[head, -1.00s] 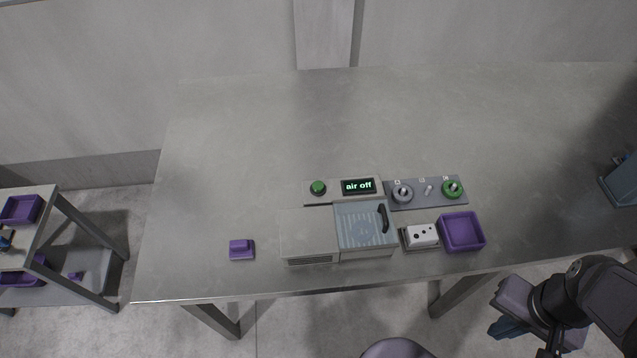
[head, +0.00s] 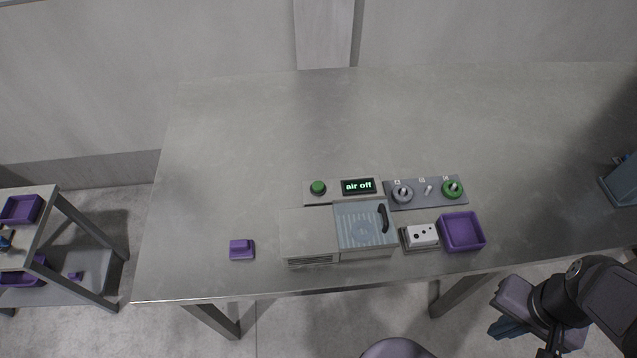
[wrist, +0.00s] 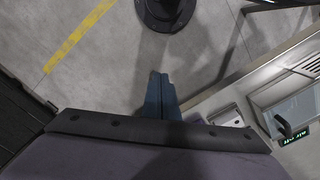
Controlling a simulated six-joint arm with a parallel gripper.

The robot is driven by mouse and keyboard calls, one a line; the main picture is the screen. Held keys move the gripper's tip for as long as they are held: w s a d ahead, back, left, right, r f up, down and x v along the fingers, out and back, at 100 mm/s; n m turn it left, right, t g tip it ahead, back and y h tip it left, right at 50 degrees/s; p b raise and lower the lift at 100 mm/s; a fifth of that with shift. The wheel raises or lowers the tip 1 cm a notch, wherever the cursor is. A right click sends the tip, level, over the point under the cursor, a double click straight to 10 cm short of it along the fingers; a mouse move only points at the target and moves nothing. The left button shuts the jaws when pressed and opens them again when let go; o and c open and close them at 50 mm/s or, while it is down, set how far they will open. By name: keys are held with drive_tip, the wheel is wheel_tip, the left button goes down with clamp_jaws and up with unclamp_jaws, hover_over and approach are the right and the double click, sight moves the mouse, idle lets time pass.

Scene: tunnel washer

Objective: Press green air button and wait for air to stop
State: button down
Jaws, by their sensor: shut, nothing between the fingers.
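The green air button (head: 318,187) sits at the left end of a grey panel at the back of the washer. To its right a small display (head: 358,186) reads "air off"; its green text also shows in the wrist view (wrist: 294,136). The washer (head: 310,236) stands on the table with its grey-blue lid (head: 362,224) down and a dark handle on it. My gripper (head: 503,327) is at the lower right, off the table's front edge and well away from the button. In the wrist view its blue fingers (wrist: 161,92) are together and empty.
A knob panel (head: 425,205) is right of the display. A white block with dark holes (head: 422,235) and a purple tray (head: 461,231) stand right of the washer. A purple block (head: 242,249) lies left. A side rack (head: 60,240) stands far left. The table's back is clear.

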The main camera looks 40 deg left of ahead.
drive_tip(key=w+a+r+n+t+h, duration=0.2)
drive_tip(key=w+a+n, duration=0.55)
drive_tip(key=n, duration=0.25)
wheel_tip(320, 180, up, 6)
drive_tip(key=r+n+t+y+p, duration=0.1)
drive_tip(key=n+t+y+p, duration=0.35)
drive_tip(key=n, duration=1.65)
hover_over(316, 189)
drive_tip(key=b, duration=0.2)
drive_tip(key=shift+f+t+y, duration=0.25)
drive_tip(key=shift+t+y, duration=0.1)
drive_tip(key=shift+t, duration=0.7)
drive_tip(key=shift+f, duration=0.1)
wheel_tip(316, 189, down, 9)
drive_tip(key=b, duration=0.7)
